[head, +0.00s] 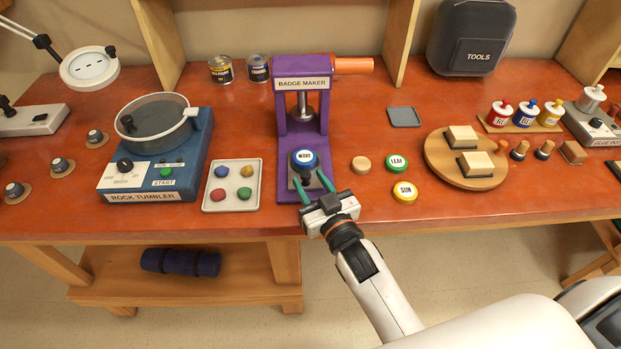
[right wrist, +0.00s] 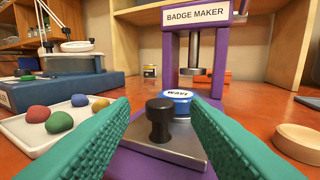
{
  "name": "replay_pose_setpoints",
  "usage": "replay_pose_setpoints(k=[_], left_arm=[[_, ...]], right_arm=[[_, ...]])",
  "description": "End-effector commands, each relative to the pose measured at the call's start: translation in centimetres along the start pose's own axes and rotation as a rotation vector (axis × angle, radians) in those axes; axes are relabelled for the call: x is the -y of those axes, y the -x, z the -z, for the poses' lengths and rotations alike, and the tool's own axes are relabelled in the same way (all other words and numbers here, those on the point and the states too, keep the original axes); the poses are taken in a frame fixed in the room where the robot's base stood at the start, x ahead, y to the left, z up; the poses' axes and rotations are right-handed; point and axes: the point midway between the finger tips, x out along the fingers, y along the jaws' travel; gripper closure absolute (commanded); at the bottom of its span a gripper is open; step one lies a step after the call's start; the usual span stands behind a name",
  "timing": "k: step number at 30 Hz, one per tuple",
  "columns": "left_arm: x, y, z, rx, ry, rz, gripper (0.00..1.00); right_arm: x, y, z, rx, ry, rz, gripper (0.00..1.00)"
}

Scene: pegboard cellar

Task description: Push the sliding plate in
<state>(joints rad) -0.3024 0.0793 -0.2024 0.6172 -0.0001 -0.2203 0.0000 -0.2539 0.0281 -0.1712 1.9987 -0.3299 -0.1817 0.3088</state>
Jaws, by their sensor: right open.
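The purple badge maker (head: 302,120) stands on the red-brown bench, with its press column above. Its grey sliding plate (right wrist: 160,143) sticks out toward me at the front and carries a blue badge marked "WAVE" (head: 304,158) and a black knob (right wrist: 159,118). The badge sits in front of the press column, not under it. My right gripper (head: 308,187) is open at the front of the plate. In the right wrist view its green fingers (right wrist: 160,125) lie either side of the knob, apart from it. My left gripper is not in view.
A tray of coloured stones (head: 233,185) and the rock tumbler (head: 157,150) stand to the left. A wooden disc (head: 361,164), the "LEAF" badge (head: 397,163) and the "SUN" badge (head: 404,191) lie close to the right. An orange handle (head: 353,66) sticks out at the badge maker's top right.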

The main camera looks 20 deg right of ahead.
Motion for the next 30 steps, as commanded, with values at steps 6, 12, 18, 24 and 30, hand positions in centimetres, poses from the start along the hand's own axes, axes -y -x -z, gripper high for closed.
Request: replay_pose_setpoints(k=[6, 12, 18, 24, 30], left_arm=[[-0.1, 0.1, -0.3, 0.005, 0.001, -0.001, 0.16], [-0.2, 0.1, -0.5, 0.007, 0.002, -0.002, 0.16], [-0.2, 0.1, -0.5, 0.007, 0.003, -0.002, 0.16], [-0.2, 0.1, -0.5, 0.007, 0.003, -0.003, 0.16], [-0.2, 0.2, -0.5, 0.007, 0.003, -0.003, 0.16]], right_arm=[[0.0, -0.8, 0.0, -0.001, -0.001, 0.000, 0.58], [0.0, -0.7, 0.0, -0.001, 0.000, 0.000, 0.61], [0.0, -0.7, 0.0, 0.000, 0.000, 0.000, 0.94], [0.0, -0.7, 0.0, 0.000, 0.000, 0.000, 1.00], [1.0, -3.2, -0.1, 0.003, 0.003, 0.000, 1.00]])
